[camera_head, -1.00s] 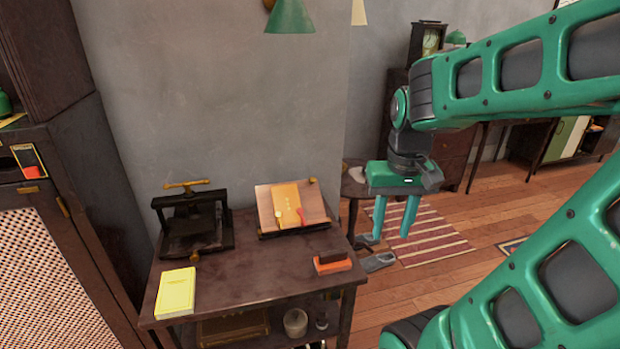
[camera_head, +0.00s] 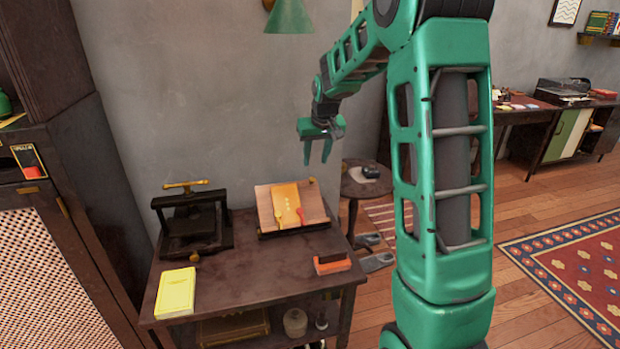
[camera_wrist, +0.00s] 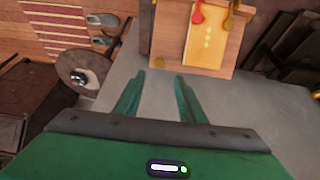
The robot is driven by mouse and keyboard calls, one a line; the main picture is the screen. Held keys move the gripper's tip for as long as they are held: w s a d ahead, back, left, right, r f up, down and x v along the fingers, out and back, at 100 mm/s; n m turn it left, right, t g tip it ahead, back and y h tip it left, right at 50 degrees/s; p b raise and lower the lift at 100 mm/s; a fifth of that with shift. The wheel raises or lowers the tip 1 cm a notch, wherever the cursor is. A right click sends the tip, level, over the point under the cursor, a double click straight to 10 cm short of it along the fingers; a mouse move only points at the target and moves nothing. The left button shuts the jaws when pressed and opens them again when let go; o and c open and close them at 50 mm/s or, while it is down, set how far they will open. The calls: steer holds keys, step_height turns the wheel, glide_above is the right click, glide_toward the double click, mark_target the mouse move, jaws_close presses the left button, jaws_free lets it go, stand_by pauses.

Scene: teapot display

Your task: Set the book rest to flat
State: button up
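The book rest (camera_head: 266,213) is a wooden board tilted up on a dark base, at the back right of the dark table. A tan booklet (camera_head: 288,206) leans on it, with a red and a gold piece at its lower part. My gripper (camera_head: 317,163) is above and a little right of the book rest, pointing down, empty, with its fingers apart. In the wrist view the book rest (camera_wrist: 165,35) shows upside down at the top, beyond my open fingertips (camera_wrist: 165,80). My gripper does not touch it.
On the table (camera_head: 240,272) are a black press (camera_head: 190,222) at the back left, a yellow book (camera_head: 176,292) at the front left and a red-and-black block (camera_head: 332,263) at the right. A small round table (camera_head: 352,188) stands behind on the right. The table's middle is clear.

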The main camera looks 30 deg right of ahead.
mark_target(312, 178)
steer(key=x, duration=0.9)
steer(key=shift+w+f, duration=0.1)
steer(key=shift+f, duration=0.1)
steer(key=shift+c, duration=0.6)
